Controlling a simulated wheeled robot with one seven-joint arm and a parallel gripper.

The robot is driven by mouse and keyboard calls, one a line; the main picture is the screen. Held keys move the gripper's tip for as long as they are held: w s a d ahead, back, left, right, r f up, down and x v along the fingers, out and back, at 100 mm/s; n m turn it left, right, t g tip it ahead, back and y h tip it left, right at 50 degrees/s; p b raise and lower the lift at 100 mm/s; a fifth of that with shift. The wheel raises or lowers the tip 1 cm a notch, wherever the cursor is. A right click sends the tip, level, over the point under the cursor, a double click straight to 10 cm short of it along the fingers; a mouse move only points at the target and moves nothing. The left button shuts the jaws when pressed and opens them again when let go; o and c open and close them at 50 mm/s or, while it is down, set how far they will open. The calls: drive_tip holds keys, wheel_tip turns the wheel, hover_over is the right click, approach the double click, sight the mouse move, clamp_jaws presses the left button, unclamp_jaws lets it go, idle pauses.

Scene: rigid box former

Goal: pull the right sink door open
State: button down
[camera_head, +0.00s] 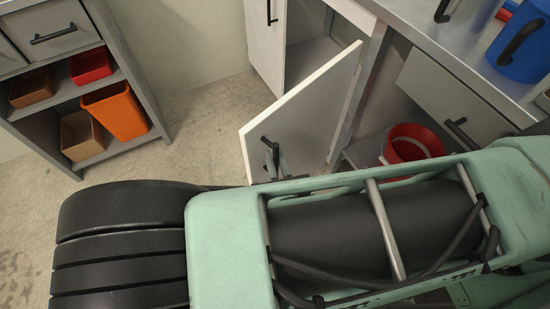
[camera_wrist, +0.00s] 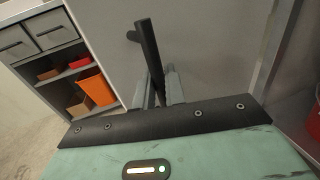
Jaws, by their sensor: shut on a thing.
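The right sink door (camera_head: 303,118) is a white panel that stands swung out from the cabinet, with open cabinet space behind it. Its black bar handle (camera_head: 268,143) is on its front, near the free edge. My gripper (camera_head: 278,168) is at this handle, partly hidden behind my arm. In the wrist view the door (camera_wrist: 215,45) fills the upper middle, and the handle (camera_wrist: 147,45) runs down between the fingers of my gripper (camera_wrist: 160,90), which are shut on its lower part.
Another white door (camera_head: 265,45) stands to the left of the opening. A red bucket (camera_head: 410,150) sits in the space at right, below a grey drawer (camera_head: 450,95). A grey shelf unit (camera_head: 130,75) with orange, red and brown bins stands at left. Bare floor (camera_head: 205,115) lies between.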

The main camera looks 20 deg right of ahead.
drive_tip(key=c, duration=1.5)
unclamp_jaws()
drive_tip(key=shift+d, duration=0.1)
drive_tip(key=shift+c, duration=0.2)
drive_tip(key=s, duration=0.7)
drive_tip(key=shift+s+a, duration=0.2)
drive_tip(key=shift+r, duration=0.1)
